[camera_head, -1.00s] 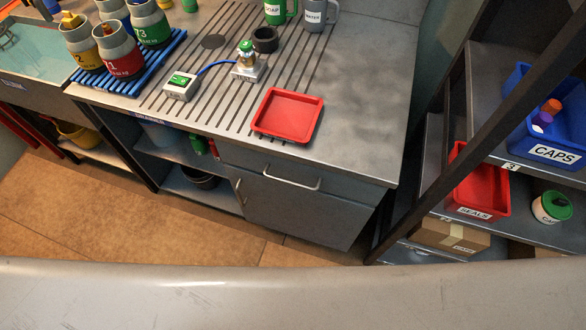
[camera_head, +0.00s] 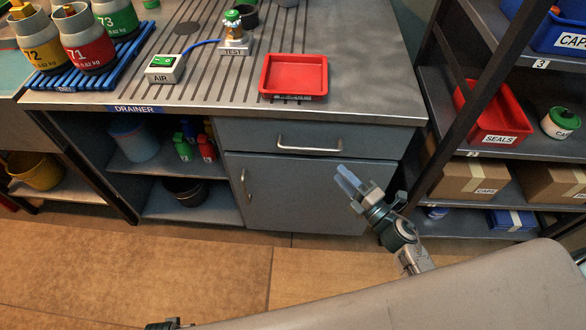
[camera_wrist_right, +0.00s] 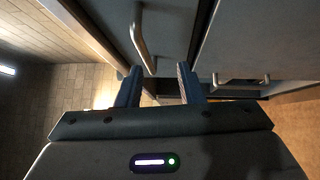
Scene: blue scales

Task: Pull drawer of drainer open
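The drainer (camera_head: 210,97) is a grey metal counter with a grooved top and a blue DRAINER label. Its drawer (camera_head: 250,134) is shut, with a silver bar handle (camera_head: 309,147) across its front. My right gripper (camera_head: 345,182) is in front of the unit, below and to the right of the handle, empty and not touching it. In the right wrist view my two fingers (camera_wrist_right: 157,86) are apart, and the drawer handle (camera_wrist_right: 142,38) lies ahead of them, nearer the left finger.
A cupboard door (camera_head: 300,195) with its own handle (camera_head: 244,184) is below the drawer. A red tray (camera_head: 294,76) stands on the counter above. A dark shelf rack with a red SEALS bin (camera_head: 495,125) and cartons stands at the right. The floor in front is clear.

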